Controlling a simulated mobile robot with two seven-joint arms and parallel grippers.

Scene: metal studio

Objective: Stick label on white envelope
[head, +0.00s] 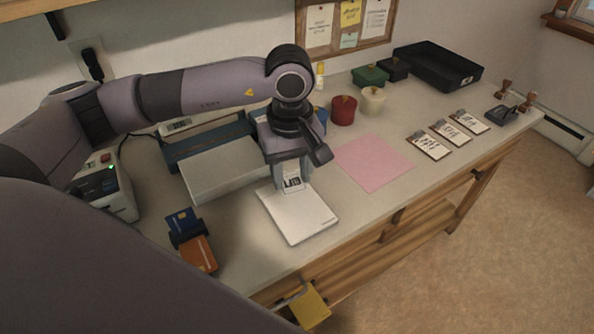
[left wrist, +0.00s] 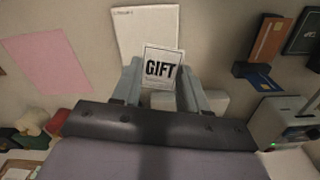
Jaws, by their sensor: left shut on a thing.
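The label (head: 292,183) is a small white piece with black print. It reads "GIFT" in the left wrist view (left wrist: 161,66). My left gripper (left wrist: 161,82) is shut on it and points down in the head view (head: 291,172). The white envelope (head: 303,221) lies flat on the table at the front. The label is over the envelope's back part in the head view, and overlaps its lower end in the left wrist view (left wrist: 147,26). I cannot tell whether the label touches the envelope. My right gripper is not in view.
A white box (head: 226,170) stands left of the envelope. A pink sheet (head: 373,163) lies to its right. Orange and blue cards (head: 198,252) are at the front left. Red (head: 343,110) and cream (head: 373,100) pots stand behind. The table around the envelope's front is clear.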

